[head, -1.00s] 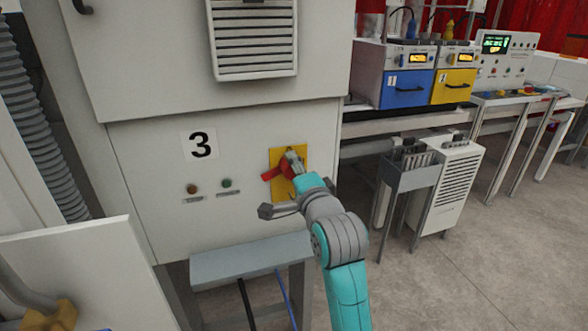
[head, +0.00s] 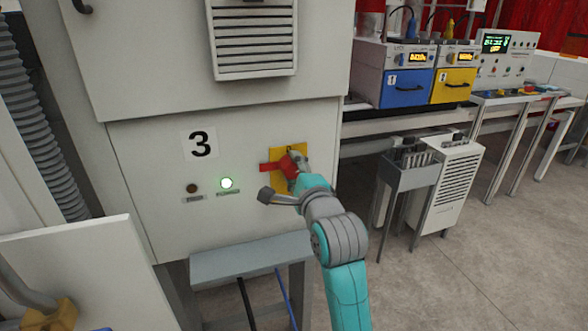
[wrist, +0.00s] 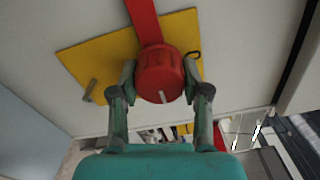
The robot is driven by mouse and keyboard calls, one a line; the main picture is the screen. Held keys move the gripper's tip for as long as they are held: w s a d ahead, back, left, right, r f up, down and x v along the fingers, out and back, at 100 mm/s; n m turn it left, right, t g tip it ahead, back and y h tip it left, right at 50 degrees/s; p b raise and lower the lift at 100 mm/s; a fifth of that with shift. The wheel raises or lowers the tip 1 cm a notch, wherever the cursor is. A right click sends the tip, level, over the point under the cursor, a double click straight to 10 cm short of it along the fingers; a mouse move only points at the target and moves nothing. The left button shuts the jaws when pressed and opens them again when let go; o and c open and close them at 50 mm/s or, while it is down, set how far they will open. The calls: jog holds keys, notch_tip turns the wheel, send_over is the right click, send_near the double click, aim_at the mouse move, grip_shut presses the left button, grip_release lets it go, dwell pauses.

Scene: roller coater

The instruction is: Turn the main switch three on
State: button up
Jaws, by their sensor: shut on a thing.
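The main switch, a red rotary knob with a red handle (head: 272,168) on a yellow plate (head: 289,152), is on the cabinet front to the right of the black number 3 (head: 200,144). The handle points left, about level, in the head view. In the wrist view the red knob (wrist: 160,74) sits between the two fingers of my gripper (wrist: 158,90), which is shut on it. The yellow plate (wrist: 95,56) lies behind the knob there.
A grey bench (head: 250,258) stands below the panel. To the right are a blue-fronted box (head: 407,88), a yellow-fronted box (head: 453,86), a metal rack (head: 412,165) and a white vented unit (head: 452,185). The floor at the right front is open.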

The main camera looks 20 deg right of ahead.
jog(key=shift+f, duration=0.1)
jog(key=o, duration=1.1)
jog(key=shift+o, duration=0.2)
jog(key=shift+s, duration=0.1)
jog(key=s, duration=1.1)
jog(key=shift+s, duration=0.4)
